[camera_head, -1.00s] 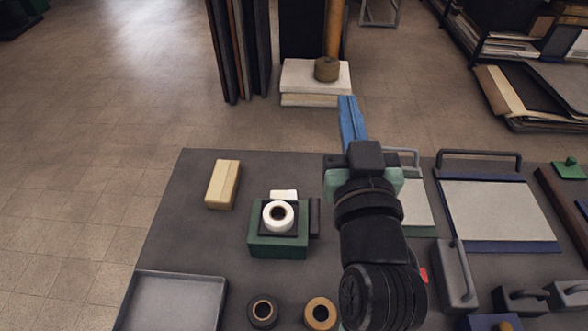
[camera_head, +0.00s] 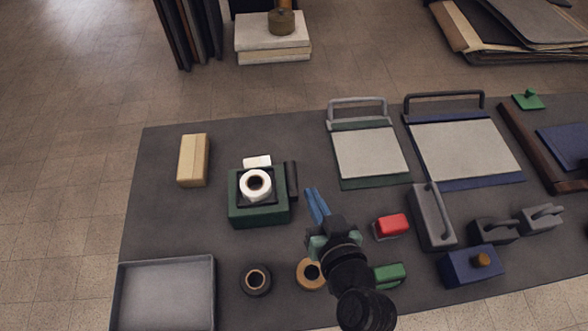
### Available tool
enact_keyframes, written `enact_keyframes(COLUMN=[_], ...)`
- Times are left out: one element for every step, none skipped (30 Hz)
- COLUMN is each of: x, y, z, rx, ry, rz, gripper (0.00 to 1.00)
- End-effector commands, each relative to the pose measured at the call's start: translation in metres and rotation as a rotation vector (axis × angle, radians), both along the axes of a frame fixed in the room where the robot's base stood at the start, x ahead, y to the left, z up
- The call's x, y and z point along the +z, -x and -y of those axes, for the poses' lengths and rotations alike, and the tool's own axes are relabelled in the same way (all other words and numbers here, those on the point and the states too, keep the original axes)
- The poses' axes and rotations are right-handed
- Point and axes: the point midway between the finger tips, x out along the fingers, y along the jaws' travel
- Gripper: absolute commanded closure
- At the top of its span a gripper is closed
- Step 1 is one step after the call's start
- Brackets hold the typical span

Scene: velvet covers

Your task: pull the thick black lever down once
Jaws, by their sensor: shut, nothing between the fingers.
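A green box-like device (camera_head: 259,214) stands left of the middle of the table, with a white roll (camera_head: 255,185) on its top. A thick black lever (camera_head: 291,181) stands up along the device's right side. My gripper (camera_head: 315,204), with blue fingers, is to the right of and a little nearer than the lever. The fingers are shut together, hold nothing and seem apart from the lever. Their height above the table is hard to tell.
A grey tray (camera_head: 165,262), a black ring (camera_head: 256,279) and a tan ring (camera_head: 311,274) lie in front. A red block (camera_head: 392,225) and a grey block (camera_head: 433,216) stand to the right. Two clamp boards with bar handles lie behind. A cream block (camera_head: 193,160) is at left.

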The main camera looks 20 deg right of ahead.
Motion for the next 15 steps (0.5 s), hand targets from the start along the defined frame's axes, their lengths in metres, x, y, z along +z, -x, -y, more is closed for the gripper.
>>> enact_keyframes(x=[0.0, -0.001, -0.002, -0.003, -0.004, -0.007, -0.008, -0.011, -0.013, -0.015, -0.017, -0.019, -0.022, -0.024, -0.026], y=[-0.003, -0.006, -0.009, -0.013, -0.017, -0.023, -0.028, -0.033, -0.04, -0.045, -0.05, -0.057, -0.061, -0.066, -0.073], z=[0.001, 0.001, 0.001, 0.002, 0.003, 0.003, 0.004, 0.005, 0.006, 0.007, 0.007, 0.008, 0.009, 0.009, 0.01], rx=[0.0, 0.0, 0.0, 0.0, 0.0, 0.001, 0.0, 0.0, 0.0, 0.0, 0.0, 0.001, 0.001, 0.001, 0.001], ry=[0.0, -0.001, -0.001, -0.001, -0.001, 0.0, 0.0, 0.0, 0.0, 0.001, 0.001, 0.0, 0.0, 0.0, 0.001], rz=[0.001, 0.001, 0.001, 0.001, 0.002, 0.002, 0.002, 0.001, 0.002, 0.001, 0.001, 0.002, 0.001, 0.001, 0.001], gripper=[1.0, 1.0, 1.0, 1.0, 1.0, 1.0, 1.0, 1.0, 1.0, 1.0, 1.0, 1.0, 1.0, 1.0, 1.0])
